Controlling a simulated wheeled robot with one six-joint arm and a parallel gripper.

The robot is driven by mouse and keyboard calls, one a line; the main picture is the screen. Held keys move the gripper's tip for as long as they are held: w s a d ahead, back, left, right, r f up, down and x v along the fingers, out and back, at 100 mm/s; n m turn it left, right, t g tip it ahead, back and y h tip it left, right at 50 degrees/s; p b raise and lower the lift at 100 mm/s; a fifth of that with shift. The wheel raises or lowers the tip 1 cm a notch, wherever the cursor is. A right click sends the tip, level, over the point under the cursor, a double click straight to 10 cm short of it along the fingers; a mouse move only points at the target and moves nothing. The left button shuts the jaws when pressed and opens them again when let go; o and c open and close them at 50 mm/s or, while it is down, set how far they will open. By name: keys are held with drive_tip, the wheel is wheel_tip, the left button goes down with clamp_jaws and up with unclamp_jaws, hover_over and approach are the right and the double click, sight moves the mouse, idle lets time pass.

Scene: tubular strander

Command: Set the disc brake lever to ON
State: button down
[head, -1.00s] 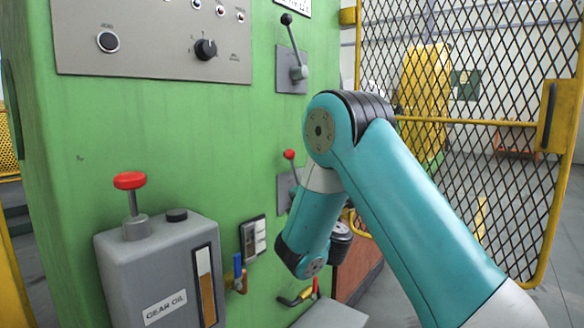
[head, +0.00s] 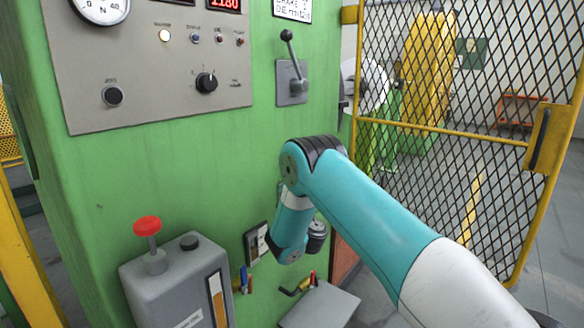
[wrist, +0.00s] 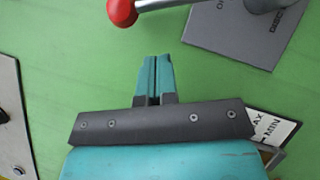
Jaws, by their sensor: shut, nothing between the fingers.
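A lever with a red ball knob (wrist: 122,12) and a metal rod stands on a grey plate (wrist: 235,35) at the top of the wrist view. In the head view my arm hides this red-knobbed lever and my gripper's fingers. Another lever with a black knob (head: 287,35) points up on a grey plate (head: 285,97), higher on the green panel.
A grey gear oil box (head: 180,285) with a red-topped plunger (head: 147,226) stands at lower left. Small blue and red valve handles and a grey box top (head: 320,306) are below my arm. A yellow mesh gate (head: 450,130) is at right. A control panel (head: 150,70) is upper left.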

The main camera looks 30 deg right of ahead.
drive_tip(key=d+p, duration=0.1)
drive_tip(key=p, duration=0.2)
drive_tip(key=w+d+r+p, duration=0.1)
drive_tip(key=p, duration=0.3)
drive_tip(key=w+d+p, duration=0.1)
drive_tip(key=p, duration=0.3)
drive_tip(key=shift+w+d+r, duration=0.1)
drive_tip(key=shift+r, duration=0.3)
